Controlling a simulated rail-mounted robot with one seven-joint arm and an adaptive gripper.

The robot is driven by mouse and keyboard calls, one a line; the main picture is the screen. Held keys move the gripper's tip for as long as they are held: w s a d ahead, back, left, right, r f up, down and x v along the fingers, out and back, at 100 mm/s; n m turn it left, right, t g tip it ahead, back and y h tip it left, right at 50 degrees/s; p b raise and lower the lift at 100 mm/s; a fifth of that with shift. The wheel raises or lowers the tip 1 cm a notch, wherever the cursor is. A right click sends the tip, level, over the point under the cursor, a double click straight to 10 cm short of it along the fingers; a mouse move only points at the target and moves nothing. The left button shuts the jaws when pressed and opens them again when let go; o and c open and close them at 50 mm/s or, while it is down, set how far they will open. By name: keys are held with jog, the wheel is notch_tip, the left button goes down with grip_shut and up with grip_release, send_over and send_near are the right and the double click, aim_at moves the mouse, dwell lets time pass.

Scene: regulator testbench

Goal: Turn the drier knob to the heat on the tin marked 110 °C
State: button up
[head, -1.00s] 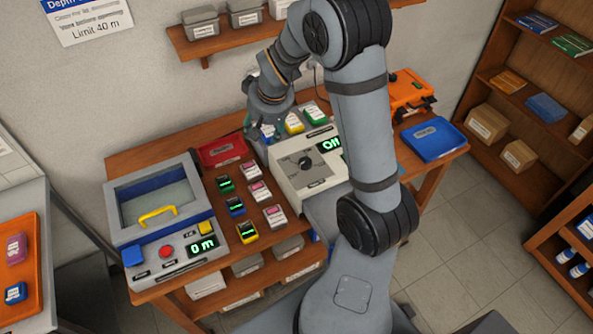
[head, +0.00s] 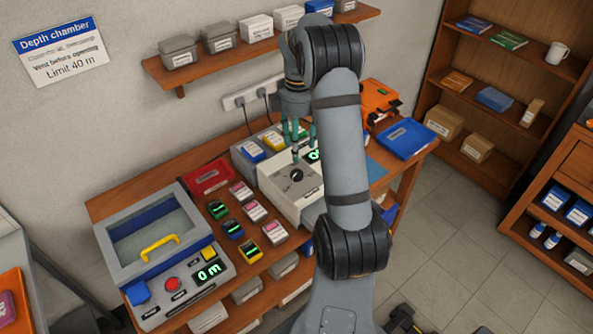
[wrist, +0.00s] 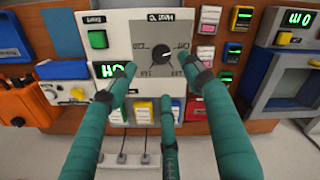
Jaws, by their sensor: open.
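The drier is a white box (head: 280,196) on the bench, with a black knob (head: 297,175) on a grey dial plate. In the wrist view the drier (wrist: 120,20) appears upside down, its knob (wrist: 157,51) ringed by small markings that I cannot read surely.
The depth chamber (head: 185,275) with a yellow handle stands at left. Several small devices and tins (head: 240,192) lie between it and the drier. A red tray (head: 209,177), a blue tray (head: 406,139) and an orange case (head: 376,100) are nearby. A shelf (head: 165,70) hangs behind.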

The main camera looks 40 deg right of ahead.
aim_at(298, 173)
jog(key=shift+n, duration=0.7)
notch_tip(298, 173, down, 10)
jog(key=shift+a+f+p, duration=0.1)
jog(key=shift+f+p, duration=0.1)
jog(key=shift+p, duration=0.7)
jog(key=c, duration=1.1)
jog(key=shift+c, duration=0.2)
